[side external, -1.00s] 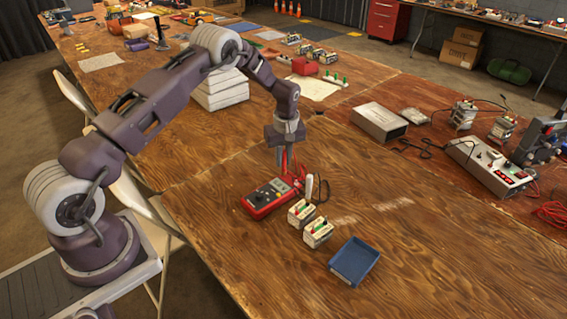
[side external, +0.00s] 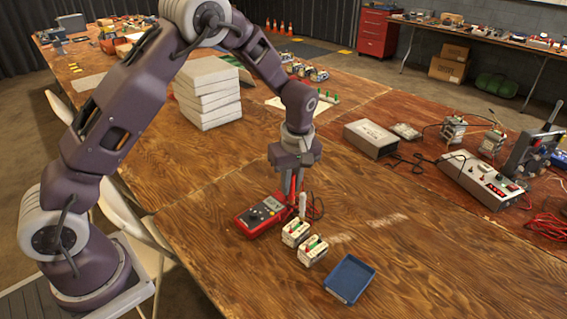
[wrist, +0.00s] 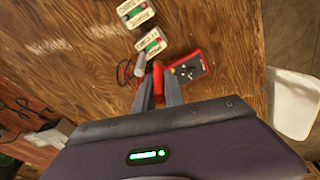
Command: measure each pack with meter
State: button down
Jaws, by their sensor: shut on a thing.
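The red meter (side external: 262,215) lies on the wooden table, with its dial and display facing up; it also shows in the wrist view (wrist: 188,68). My gripper (side external: 292,192) is beside the meter's right end, low over the table, pointing down. In the wrist view, its fingers (wrist: 158,92) are shut on a red probe (wrist: 158,72). A pale upright cylinder (side external: 302,204) stands close beside the fingers. Two white packs with red and green tops, the rear pack (side external: 295,232) and the front pack (side external: 313,249), stand side by side in front of the gripper. The probe's tip is hidden.
An empty blue tray (side external: 350,278) lies in front of the packs. Dark and red leads (side external: 316,210) curl beside the gripper. A metal box (side external: 371,138) and a power strip (side external: 482,180) stand at the right. The wood right of the packs is clear.

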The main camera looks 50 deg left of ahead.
jog(key=shift+s+d+f, duration=0.2)
jog(key=shift+f, duration=0.8)
jog(key=shift+s+d+f, duration=0.2)
jog(key=shift+f, duration=0.8)
jog(key=shift+s+d+f, duration=0.2)
jog(key=shift+f, duration=0.8)
jog(key=shift+f, duration=0.9)
jog(key=c, duration=1.3)
grip_release()
jog(key=shift+o, duration=1.4)
